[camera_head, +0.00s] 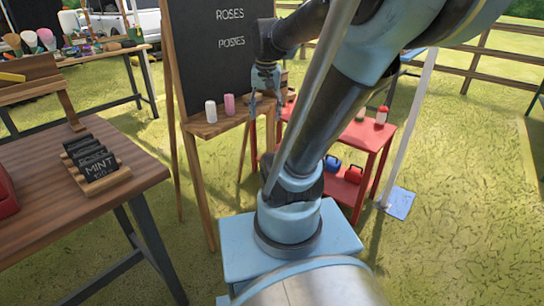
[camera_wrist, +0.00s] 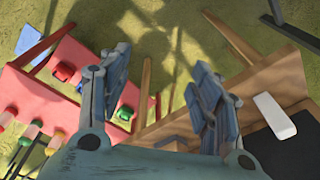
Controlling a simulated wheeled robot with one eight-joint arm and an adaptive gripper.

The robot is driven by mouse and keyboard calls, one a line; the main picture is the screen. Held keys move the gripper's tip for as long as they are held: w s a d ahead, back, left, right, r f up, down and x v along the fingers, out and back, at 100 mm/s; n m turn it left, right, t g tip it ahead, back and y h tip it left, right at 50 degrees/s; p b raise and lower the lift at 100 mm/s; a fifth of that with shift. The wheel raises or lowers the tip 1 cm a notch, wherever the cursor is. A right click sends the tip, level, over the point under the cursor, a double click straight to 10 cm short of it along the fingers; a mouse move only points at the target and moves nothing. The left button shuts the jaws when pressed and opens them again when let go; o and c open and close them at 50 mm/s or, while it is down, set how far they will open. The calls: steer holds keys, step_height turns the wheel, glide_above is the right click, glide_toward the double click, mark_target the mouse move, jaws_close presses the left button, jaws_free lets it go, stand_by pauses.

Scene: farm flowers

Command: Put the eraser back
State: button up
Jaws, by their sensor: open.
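I cannot make out an eraser for certain in either view. The chalkboard (camera_head: 190,75) reads "ROSES" and a second, less clear word. On its wooden ledge (camera_head: 190,129) stand a white stick (camera_head: 210,112) and a pink stick (camera_head: 229,104). A white piece on the ledge also shows at the right of the wrist view (camera_wrist: 274,117). My gripper (camera_head: 265,108) hangs fingers down by the ledge's right end. In the wrist view its two fingers (camera_wrist: 158,75) are spread apart, with nothing seen between them. My arm hides part of the board and ledge.
A red shelf table (camera_head: 385,140) with jars and small red and blue items stands right of the easel, close to my gripper. A wooden table (camera_head: 120,205) with a rack of black signs (camera_head: 98,172) is at left. Open grass lies at right.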

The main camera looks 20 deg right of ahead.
steer(key=s+f+n, duration=0.4)
steer(key=s+f, duration=0.7)
steer(key=shift+a+t, duration=0.15)
steer(key=shift+t, duration=0.25)
stand_by(0.6)
